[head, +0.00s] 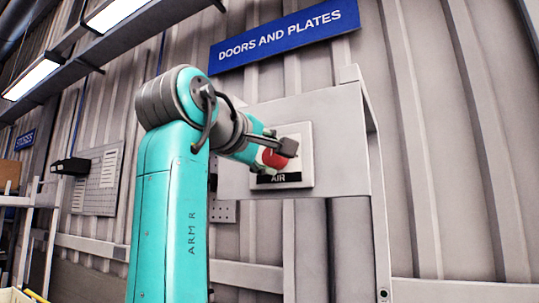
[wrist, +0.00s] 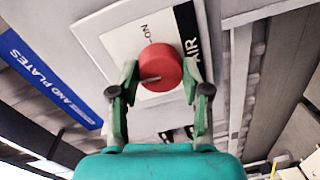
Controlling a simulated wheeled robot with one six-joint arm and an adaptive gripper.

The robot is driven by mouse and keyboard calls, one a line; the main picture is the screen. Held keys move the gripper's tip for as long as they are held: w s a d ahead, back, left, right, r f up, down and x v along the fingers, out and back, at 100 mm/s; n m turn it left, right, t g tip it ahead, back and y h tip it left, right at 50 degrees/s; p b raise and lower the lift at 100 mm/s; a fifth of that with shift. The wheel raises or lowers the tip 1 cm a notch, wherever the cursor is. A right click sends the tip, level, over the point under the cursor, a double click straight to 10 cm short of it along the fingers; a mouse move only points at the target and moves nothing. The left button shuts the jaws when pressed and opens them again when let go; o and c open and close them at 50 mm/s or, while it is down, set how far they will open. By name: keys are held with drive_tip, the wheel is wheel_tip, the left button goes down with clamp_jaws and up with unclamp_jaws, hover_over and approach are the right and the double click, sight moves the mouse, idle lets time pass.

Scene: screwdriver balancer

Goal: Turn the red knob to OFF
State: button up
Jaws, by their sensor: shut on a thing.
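The red knob (head: 271,159) sits on a white square plate (head: 302,160) with a black AIR label (head: 278,178). In the wrist view the knob (wrist: 160,62) is round, with a pale pointer line on its face towards the lower left. An ON mark (wrist: 147,31) shows beyond the knob. I cannot read an OFF mark; dark marks below the knob are partly hidden. My gripper (wrist: 160,78) is shut on the knob, one finger on each side. In the head view my gripper (head: 275,147) covers part of the knob.
The plate is fixed to a grey panel (head: 334,120) on a corrugated wall. A blue DOORS AND PLATES sign (head: 285,36) hangs above. A grey post (head: 378,200) stands right of the panel. A pegboard (head: 98,180) and shelf are at the left.

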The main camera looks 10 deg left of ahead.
drive_tip(key=shift+n, duration=0.6)
drive_tip(key=o, duration=1.2)
drive_tip(key=shift+c, duration=0.2)
drive_tip(key=v, duration=1.2)
drive_tip(key=shift+a, duration=0.1)
